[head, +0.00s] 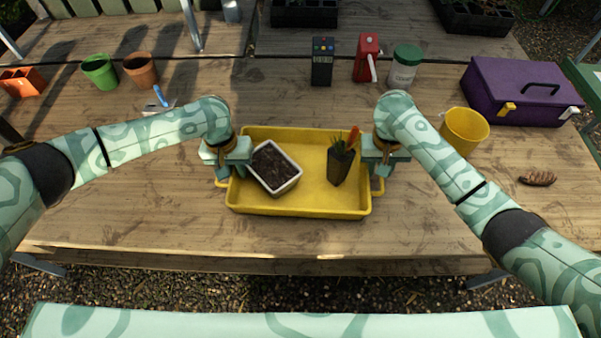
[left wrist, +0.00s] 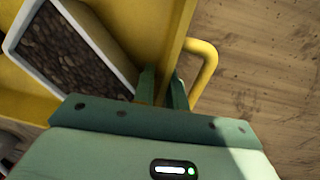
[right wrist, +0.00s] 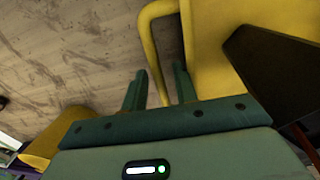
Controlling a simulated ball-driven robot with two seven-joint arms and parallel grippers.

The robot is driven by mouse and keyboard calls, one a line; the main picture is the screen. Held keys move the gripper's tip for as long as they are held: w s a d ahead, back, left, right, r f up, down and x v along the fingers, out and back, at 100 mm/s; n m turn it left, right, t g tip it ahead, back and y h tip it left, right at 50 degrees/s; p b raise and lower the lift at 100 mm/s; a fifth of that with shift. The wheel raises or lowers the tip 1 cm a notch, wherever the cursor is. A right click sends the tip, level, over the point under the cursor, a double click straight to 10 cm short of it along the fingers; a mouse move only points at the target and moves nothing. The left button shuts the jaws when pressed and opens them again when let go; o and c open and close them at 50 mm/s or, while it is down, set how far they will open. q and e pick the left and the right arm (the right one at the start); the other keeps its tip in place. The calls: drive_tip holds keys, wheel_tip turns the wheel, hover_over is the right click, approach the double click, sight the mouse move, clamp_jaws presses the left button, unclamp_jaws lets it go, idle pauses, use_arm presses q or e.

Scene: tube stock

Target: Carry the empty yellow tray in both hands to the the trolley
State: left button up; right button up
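The yellow tray (head: 310,209) lies on the wooden table and is not empty. A white planter of soil (head: 290,184) sits tilted in its left half, and a dark pot with a plant (head: 341,163) stands in its right half. My left gripper (head: 228,165) is at the tray's left end; in the left wrist view its fingers (left wrist: 163,88) straddle yellow tray wall beside the handle (left wrist: 208,68), contact unclear. My right gripper (head: 380,168) is at the right end; in the right wrist view its fingers (right wrist: 159,88) stand apart around the handle (right wrist: 147,40).
A yellow pot (head: 464,130), purple toolbox (head: 520,92) and brown cone-like object (head: 537,177) are at the right. A dark device (head: 322,62), red dispenser (head: 367,57) and green-lidded jar (head: 404,68) stand behind the tray. Pots (head: 100,71) are back left. No trolley is identifiable.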

use_arm(q)
drive_tip(key=shift+f, duration=0.55)
use_arm(e)
drive_tip(key=shift+f, duration=0.55)
use_arm(q)
clamp_jaws()
use_arm(e)
drive_tip(key=c, duration=0.3)
clamp_jaws()
use_arm(q)
drive_tip(key=shift+r, duration=0.1)
use_arm(e)
drive_tip(key=shift+r, duration=0.1)
